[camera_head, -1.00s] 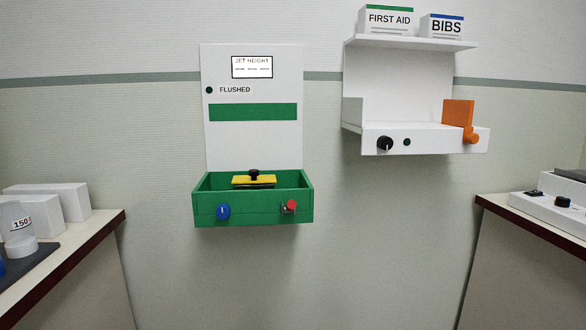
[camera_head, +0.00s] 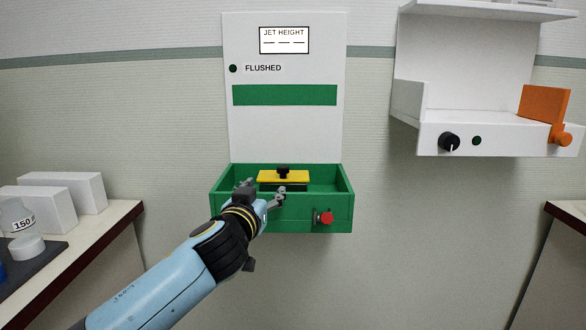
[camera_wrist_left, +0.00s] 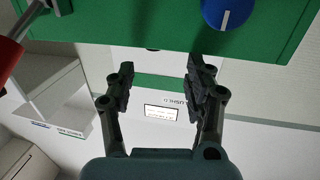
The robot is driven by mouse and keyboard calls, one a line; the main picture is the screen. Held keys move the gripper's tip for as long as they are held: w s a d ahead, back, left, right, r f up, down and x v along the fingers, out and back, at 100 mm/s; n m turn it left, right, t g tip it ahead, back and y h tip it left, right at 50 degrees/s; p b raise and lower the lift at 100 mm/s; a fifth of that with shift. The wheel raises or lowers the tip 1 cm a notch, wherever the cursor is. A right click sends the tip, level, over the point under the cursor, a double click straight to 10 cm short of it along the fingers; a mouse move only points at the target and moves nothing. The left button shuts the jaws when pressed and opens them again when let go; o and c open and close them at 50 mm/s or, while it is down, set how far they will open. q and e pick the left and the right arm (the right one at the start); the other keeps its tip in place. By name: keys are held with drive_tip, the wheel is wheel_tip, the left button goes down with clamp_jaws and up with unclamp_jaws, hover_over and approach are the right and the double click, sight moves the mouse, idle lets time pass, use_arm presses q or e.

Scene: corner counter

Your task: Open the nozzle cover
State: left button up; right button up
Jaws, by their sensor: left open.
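The nozzle cover, a yellow plate (camera_head: 297,177) with a black knob (camera_head: 283,169) on top, lies inside the green box (camera_head: 285,213) on the wall. It looks closed over a dark base. My left gripper (camera_head: 263,188) is open and empty at the front left of the box, just short of the cover in the picture. Its spread fingers also show in the left wrist view (camera_wrist_left: 160,82), with nothing between them. I cannot tell whether it touches the box. The cover is not seen in the left wrist view. My right gripper is not in view.
A red button (camera_head: 326,218) is on the box's front right. The blue knob (camera_wrist_left: 226,12) shows in the wrist view and is hidden behind my gripper in the head view. A white wall shelf (camera_head: 430,139) with an orange flap (camera_head: 544,103) stands right. A counter (camera_head: 95,236) is left.

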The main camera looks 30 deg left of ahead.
sight(281, 169)
use_arm(q)
drive_tip(key=shift+t, duration=0.4)
drive_tip(key=x, duration=0.7)
drive_tip(key=r+x, duration=0.1)
drive_tip(key=x, duration=0.3)
drive_tip(key=shift+w+d+r, duration=0.1)
drive_tip(key=shift+w+d, duration=0.25)
drive_tip(key=shift+w, duration=0.05)
clamp_jaws()
